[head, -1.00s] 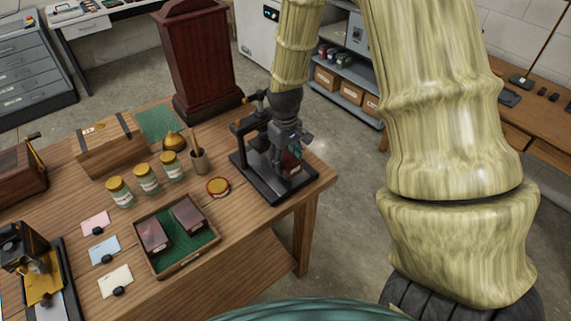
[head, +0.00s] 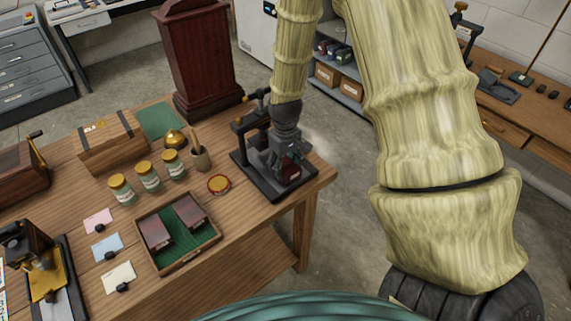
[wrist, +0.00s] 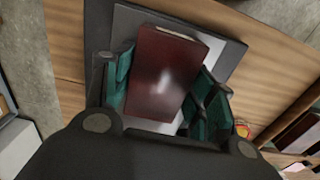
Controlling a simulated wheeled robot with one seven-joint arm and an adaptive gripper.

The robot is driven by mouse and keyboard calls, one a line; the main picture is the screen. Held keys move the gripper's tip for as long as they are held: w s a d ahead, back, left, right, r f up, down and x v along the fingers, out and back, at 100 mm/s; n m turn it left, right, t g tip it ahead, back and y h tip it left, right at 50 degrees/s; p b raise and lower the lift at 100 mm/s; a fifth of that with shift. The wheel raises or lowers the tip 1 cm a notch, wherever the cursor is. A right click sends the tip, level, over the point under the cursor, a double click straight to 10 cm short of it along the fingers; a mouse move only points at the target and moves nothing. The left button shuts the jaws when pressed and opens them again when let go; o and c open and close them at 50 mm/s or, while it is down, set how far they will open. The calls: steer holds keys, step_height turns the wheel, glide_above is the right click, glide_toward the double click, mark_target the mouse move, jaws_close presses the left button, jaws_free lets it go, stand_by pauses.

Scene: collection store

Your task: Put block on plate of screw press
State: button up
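A dark red block (wrist: 168,75) is between the teal-padded fingers of my gripper (wrist: 162,92) in the wrist view. Both pads lie close against its sides, and the gripper looks shut on it. The head view shows the same block (head: 290,166) low at the screw press (head: 272,185), under my gripper (head: 287,152). The light grey plate (wrist: 127,22) of the press shows around and beneath the block. Whether the block touches the plate cannot be told. The press's upright and screw stand left of my gripper.
A wooden tray (head: 214,238) with green lining holds two dark red blocks. A red-and-gold tin (head: 219,184), a cup with a brush (head: 200,158) and several jars (head: 148,177) stand left of the press. A tall dark wooden case (head: 197,60) stands behind. Open floor lies right of the table.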

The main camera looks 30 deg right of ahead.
mark_target(285, 165)
steer(key=shift+o, duration=1.2)
step_height(285, 165, up, 12)
steer(key=b, duration=0.2)
steer(key=shift+r+b, duration=0.15)
steer(key=shift+b, duration=0.25)
